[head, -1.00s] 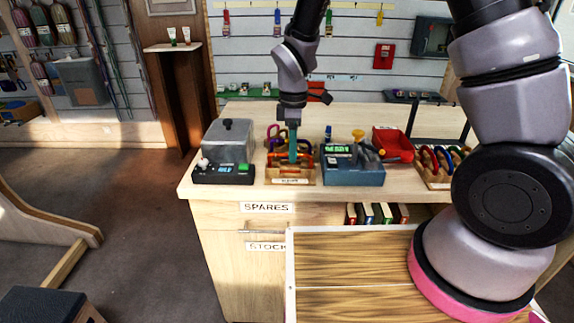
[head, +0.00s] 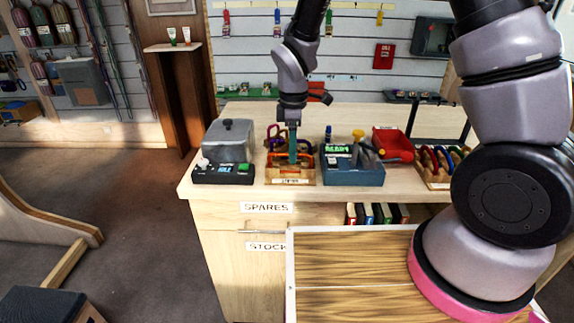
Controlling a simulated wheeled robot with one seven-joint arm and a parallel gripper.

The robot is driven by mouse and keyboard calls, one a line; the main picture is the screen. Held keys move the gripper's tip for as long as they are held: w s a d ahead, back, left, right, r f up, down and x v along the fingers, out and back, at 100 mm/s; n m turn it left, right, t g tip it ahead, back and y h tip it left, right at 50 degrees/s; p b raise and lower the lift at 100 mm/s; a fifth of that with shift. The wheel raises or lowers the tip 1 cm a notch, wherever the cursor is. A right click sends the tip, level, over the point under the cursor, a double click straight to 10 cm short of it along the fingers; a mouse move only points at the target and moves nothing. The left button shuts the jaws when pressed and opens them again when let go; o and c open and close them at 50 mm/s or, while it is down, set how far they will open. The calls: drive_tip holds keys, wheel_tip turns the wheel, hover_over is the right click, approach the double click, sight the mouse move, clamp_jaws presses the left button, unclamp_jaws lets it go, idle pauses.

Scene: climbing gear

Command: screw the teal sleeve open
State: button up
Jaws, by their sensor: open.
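My gripper (head: 292,158) points down over the left wooden rack of carabiners (head: 290,181) on the counter. Several coloured carabiners stand in this rack, among them a purple one (head: 272,134) and an orange one (head: 277,160). My gripper's teal fingers reach down among them and hide part of the rack. It is open. The teal sleeve cannot be made out at this size, and I cannot tell whether the fingers touch a carabiner.
A grey lidded machine (head: 228,148) stands left of the rack. A blue-grey box with a green display (head: 352,168) stands close on its right. The counter's front strip (head: 215,191) is clear.

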drive_tip(key=shift+s, duration=0.95)
drive_tip(key=shift+f, duration=0.15)
drive_tip(key=shift+f, duration=1.3)
drive_tip(key=shift+w, duration=0.15)
drive_tip(key=shift+w, duration=1.05)
drive_tip(key=shift+r, duration=0.1)
drive_tip(key=shift+s+r, duration=0.25)
drive_tip(key=shift+r, duration=0.45)
drive_tip(key=shift+s+r, duration=0.2)
drive_tip(key=shift+r, duration=0.45)
